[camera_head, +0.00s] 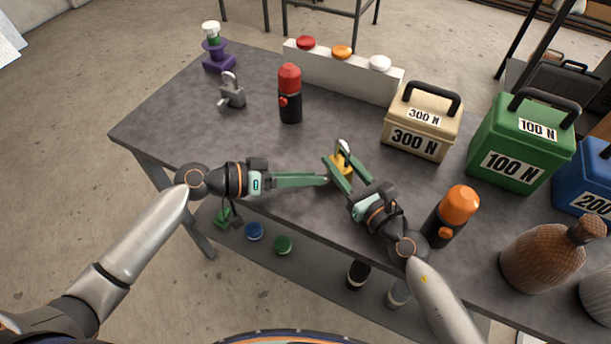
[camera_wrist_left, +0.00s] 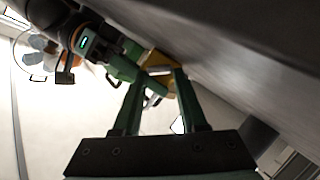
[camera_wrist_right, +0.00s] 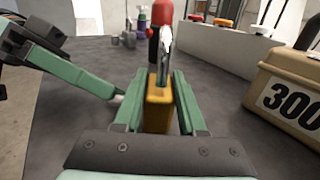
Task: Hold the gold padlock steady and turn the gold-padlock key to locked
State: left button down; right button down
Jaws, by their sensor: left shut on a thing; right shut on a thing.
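The gold padlock (camera_head: 341,164) stands on the grey table near its front edge, its silver shackle pointing up. My right gripper (camera_head: 337,171) is shut on the padlock body, one green finger on each side. The right wrist view shows the gold body (camera_wrist_right: 158,112) between the fingers and the shackle (camera_wrist_right: 165,50) above. My left gripper (camera_head: 324,180) reaches in from the left, low beside the padlock, shut on the padlock's key. A pale bit of the key (camera_wrist_right: 118,98) shows at its fingertips. The key is mostly hidden, so its turn angle cannot be told.
A grey padlock (camera_head: 232,92) and a red-topped black cylinder (camera_head: 289,95) stand farther back. A button panel (camera_head: 340,72) is at the rear. A beige 300 N weight (camera_head: 423,120) and an orange-topped cylinder (camera_head: 452,215) are to the right.

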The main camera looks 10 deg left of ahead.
dwell(0.3)
pick_arm(q)
jog(key=shift+c, duration=2.2)
grip_release()
jog(key=m, duration=0.1)
jog(key=m+t+y, duration=0.2)
jog(key=m, duration=0.1)
jog(key=shift+s+d+r, duration=0.15)
jog(key=shift+s+d, duration=0.15)
jog(key=shift+s, duration=0.05)
jog(key=shift+s+a+m+y, duration=0.1)
jog(key=shift+s+m+y, duration=0.15)
jog(key=shift+m, duration=0.35)
jog(key=v, duration=1.1)
jog(key=shift+s+a, duration=0.2)
jog(key=shift+s, duration=0.05)
jog(key=shift+r+t, duration=0.15)
jog(key=shift+t, duration=0.15)
